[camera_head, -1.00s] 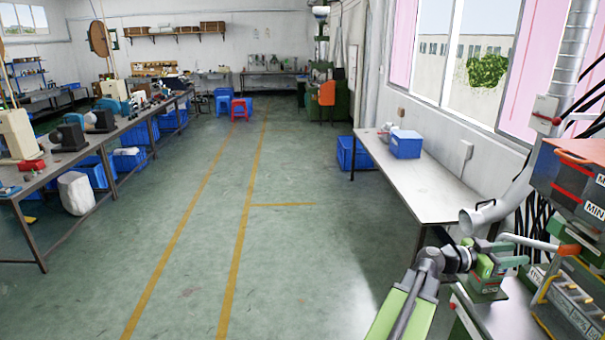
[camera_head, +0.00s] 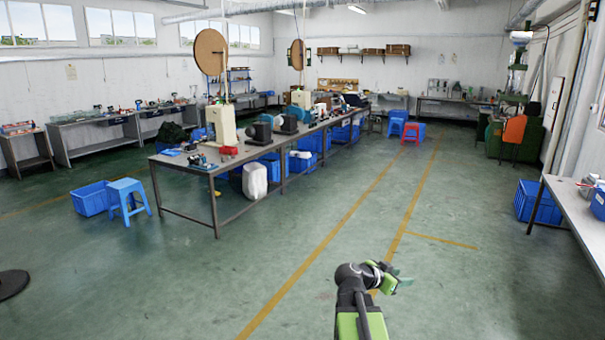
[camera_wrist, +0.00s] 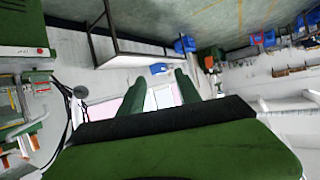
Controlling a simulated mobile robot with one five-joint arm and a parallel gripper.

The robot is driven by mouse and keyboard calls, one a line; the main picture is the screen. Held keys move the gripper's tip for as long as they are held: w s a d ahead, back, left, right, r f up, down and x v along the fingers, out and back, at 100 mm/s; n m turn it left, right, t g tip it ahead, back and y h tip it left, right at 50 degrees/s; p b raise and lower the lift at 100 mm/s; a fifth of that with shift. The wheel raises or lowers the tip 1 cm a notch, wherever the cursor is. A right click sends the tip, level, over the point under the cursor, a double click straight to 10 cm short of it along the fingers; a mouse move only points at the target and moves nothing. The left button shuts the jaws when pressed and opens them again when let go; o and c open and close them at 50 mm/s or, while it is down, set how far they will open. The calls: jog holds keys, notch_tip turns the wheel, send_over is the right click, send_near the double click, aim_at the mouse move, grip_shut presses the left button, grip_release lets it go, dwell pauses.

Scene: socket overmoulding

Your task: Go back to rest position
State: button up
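My green and black arm shows at the bottom of the head view, folded low over the open floor. My gripper (camera_head: 398,281) is at its end, small and pointing right, clear of the tables. In the wrist view my gripper (camera_wrist: 160,78) has its two green fingers standing apart, with only background seen between them. Nothing is seen held.
A long workbench (camera_head: 184,193) with machines stands left of centre. A blue stool (camera_head: 127,197) and a blue crate (camera_head: 91,199) stand left of it. A light table (camera_head: 582,217) is at the right edge. The green floor (camera_head: 300,270) around my arm is clear.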

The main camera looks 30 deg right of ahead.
jog(key=w+a+f+n+t+y, duration=0.1)
jog(key=w+a+f+n+y, duration=0.15)
jog(key=a, duration=0.65)
jog(key=w+a+f+n+y+b, duration=0.1)
jog(key=w+a+f+n+y, duration=0.2)
jog(key=a, duration=0.7)
jog(key=w+a+f+n+t+y, duration=0.1)
jog(key=w+a+f, duration=0.25)
jog(key=a, duration=0.55)
jog(key=s+a+f+n+g+y, duration=0.1)
jog(key=s+a+f+n+y, duration=0.1)
jog(key=a, duration=0.4)
jog(key=s+a+f+n+g+y, duration=0.1)
jog(key=s+a+f+n+y, duration=0.1)
jog(key=a+n, duration=0.3)
jog(key=s+a+f+n+g+y, duration=0.1)
jog(key=s+a+f+n+y, duration=0.1)
jog(key=a, duration=0.5)
jog(key=shift+s+a+n, duration=0.2)
jog(key=shift+s+n, duration=0.65)
jog(key=shift+d+f+y, duration=0.1)
jog(key=shift+d+y, duration=0.05)
jog(key=shift+y, duration=0.1)
